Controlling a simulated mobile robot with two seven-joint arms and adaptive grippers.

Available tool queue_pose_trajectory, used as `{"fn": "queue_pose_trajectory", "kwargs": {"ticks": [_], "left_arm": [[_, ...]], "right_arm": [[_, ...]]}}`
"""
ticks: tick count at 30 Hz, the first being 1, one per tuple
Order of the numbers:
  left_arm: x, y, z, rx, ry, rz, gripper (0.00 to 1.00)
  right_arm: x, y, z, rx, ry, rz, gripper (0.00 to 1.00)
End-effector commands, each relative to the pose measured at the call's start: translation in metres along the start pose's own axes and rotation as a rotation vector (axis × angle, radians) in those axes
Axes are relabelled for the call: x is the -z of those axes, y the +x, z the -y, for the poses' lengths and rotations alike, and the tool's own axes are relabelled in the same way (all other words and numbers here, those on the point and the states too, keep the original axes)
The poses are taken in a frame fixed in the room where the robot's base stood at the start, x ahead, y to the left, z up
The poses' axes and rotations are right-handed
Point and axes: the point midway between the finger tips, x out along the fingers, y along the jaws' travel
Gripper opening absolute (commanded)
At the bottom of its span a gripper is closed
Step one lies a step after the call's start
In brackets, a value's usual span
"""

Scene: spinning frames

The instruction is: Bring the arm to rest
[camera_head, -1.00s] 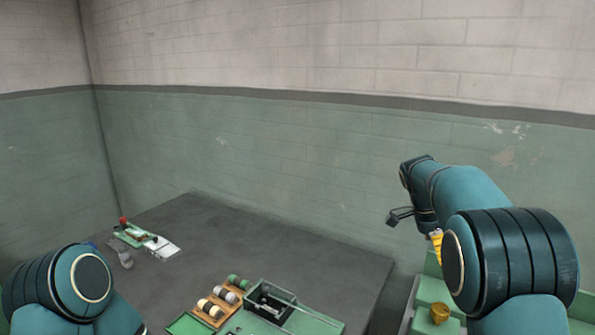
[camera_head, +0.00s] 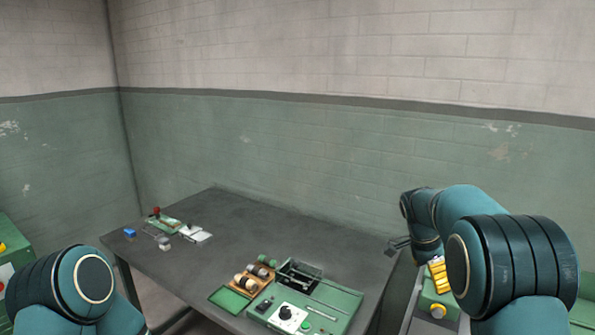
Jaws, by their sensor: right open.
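My right arm (camera_head: 470,235) comes in from the lower right and is bent. My right gripper (camera_head: 398,246) shows as a small dark shape left of the wrist, beside the right end of the grey table (camera_head: 215,252). It is open, and I see nothing between its fingers. My left arm (camera_head: 72,285) shows only as a rounded teal joint at the lower left. My left gripper is out of view.
On the table stand a green machine with a dial (camera_head: 290,313), a wooden rack of spools (camera_head: 255,277) and a green-and-white device with a red knob (camera_head: 165,222). A green cabinet (camera_head: 12,245) is at far left.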

Motion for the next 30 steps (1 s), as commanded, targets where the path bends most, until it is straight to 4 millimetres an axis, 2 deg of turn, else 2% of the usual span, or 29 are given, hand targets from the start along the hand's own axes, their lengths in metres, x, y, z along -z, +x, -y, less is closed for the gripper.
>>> {"fn": "queue_pose_trajectory", "kwargs": {"ticks": [1, 5, 8, 12, 16, 19, 22, 24, 27, 30], "left_arm": [[-0.001, 0.007, 0.002, -0.001, 0.002, 0.002, 1.00], [-0.005, 0.018, 0.005, -0.001, 0.005, 0.008, 1.00], [-0.009, 0.027, 0.009, -0.001, 0.006, 0.015, 1.00], [-0.014, 0.040, 0.014, -0.001, 0.008, 0.024, 1.00], [-0.019, 0.054, 0.019, -0.001, 0.011, 0.033, 1.00], [-0.023, 0.065, 0.023, -0.001, 0.014, 0.040, 1.00], [-0.026, 0.074, 0.026, -0.001, 0.015, 0.046, 1.00], [-0.028, 0.079, 0.028, -0.001, 0.016, 0.050, 1.00], [-0.030, 0.084, 0.030, -0.001, 0.018, 0.053, 1.00], [-0.031, 0.085, 0.030, -0.001, 0.019, 0.055, 1.00]], "right_arm": [[-0.014, 0.031, -0.002, -0.002, -0.061, 0.028, 0.81], [-0.057, 0.097, -0.009, 0.033, -0.252, 0.108, 0.81], [-0.098, 0.149, -0.022, 0.077, -0.410, 0.179, 0.81], [-0.162, 0.216, -0.054, 0.160, -0.628, 0.276, 0.81], [-0.225, 0.265, -0.097, 0.265, -0.820, 0.353, 0.81], [-0.272, 0.291, -0.138, 0.362, -0.961, 0.397, 0.81], [-0.310, 0.304, -0.177, 0.455, -1.081, 0.417, 0.81], [-0.328, 0.306, -0.200, 0.509, -1.145, 0.419, 0.81], [-0.344, 0.306, -0.223, 0.566, -1.210, 0.412, 0.81], [-0.351, 0.304, -0.234, 0.598, -1.248, 0.403, 0.81]]}}
